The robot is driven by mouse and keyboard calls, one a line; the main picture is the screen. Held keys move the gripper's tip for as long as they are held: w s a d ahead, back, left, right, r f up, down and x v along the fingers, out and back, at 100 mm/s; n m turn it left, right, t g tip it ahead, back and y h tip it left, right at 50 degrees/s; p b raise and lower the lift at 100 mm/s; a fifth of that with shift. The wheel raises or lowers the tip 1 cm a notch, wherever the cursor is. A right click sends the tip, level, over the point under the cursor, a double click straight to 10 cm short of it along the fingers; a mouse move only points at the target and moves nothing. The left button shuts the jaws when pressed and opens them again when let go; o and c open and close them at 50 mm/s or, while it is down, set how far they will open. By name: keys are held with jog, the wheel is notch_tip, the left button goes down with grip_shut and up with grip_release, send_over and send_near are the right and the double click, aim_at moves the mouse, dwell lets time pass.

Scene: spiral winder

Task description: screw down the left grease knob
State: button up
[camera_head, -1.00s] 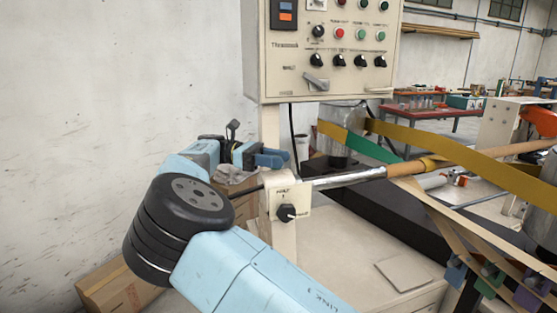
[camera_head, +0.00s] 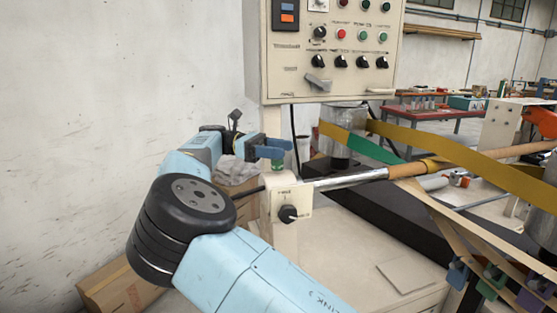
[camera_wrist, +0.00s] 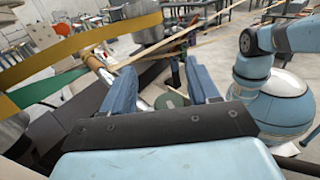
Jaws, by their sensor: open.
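My gripper (camera_head: 272,151) is at the end of my light blue arm, in front of the machine's post below the control panel. Its two blue fingers also show in the wrist view (camera_wrist: 162,76), spread apart with nothing gripped. A small green knob (camera_head: 277,164), which looks like the grease knob, shows just below the fingers in the head view. In the wrist view a green round top (camera_wrist: 170,101) lies between the fingers, apart from both. Its lower part is hidden by the gripper's dark palm edge.
The control panel (camera_head: 330,50) hangs above the gripper. A cream box with a black dial (camera_head: 288,213) and a metal shaft (camera_head: 345,181) are close below and to the right. Yellow and green belts (camera_head: 465,160) cross at right. Cardboard boxes (camera_head: 115,285) stand lower left.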

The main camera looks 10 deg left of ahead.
jog(key=s+d+r, duration=0.7)
jog(key=s+r, duration=0.2)
jog(key=s, duration=0.3)
jog(key=shift+d+r, duration=0.2)
jog(key=shift+r, duration=0.2)
